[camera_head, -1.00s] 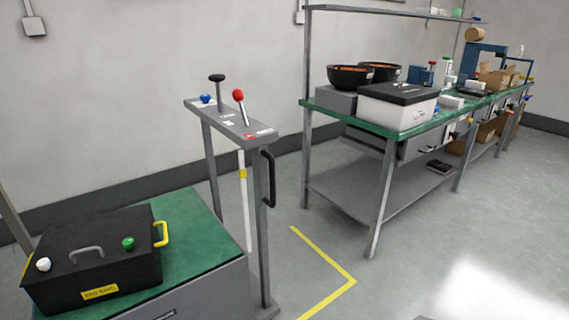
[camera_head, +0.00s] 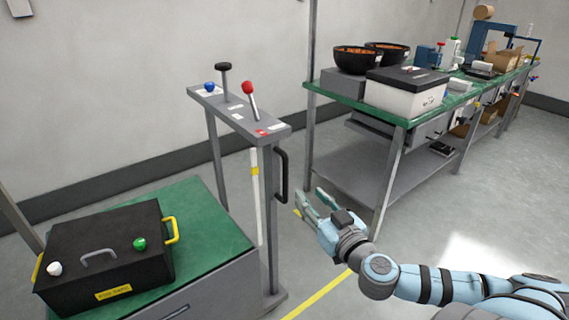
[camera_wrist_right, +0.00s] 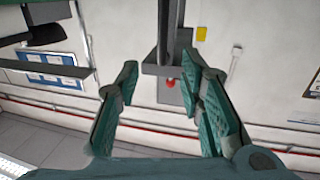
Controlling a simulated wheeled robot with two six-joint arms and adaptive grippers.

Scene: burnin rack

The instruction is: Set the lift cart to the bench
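The lift cart stands at the left, its green deck (camera_head: 215,232) carrying a black box (camera_head: 105,240). Its grey console (camera_head: 240,115) bears a blue knob (camera_head: 210,87), a black T-handle (camera_head: 224,80) and a red-knobbed lever (camera_head: 248,92). A dark grab handle (camera_head: 282,175) is on the console post. The green-topped bench (camera_head: 395,112) stands apart from the cart, behind a floor gap. My right gripper (camera_head: 312,198) is open and empty, in front of the bench's near leg and right of the grab handle. In the right wrist view a red knob (camera_wrist_right: 170,83) shows between its spread fingers. My left gripper is out of view.
A yellow floor line (camera_head: 320,292) runs between cart and bench. The bench holds a white box with dark lid (camera_head: 405,92), bowls (camera_head: 362,60) and other items. A grey lower shelf (camera_head: 350,180) is under it. Open floor lies at the right.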

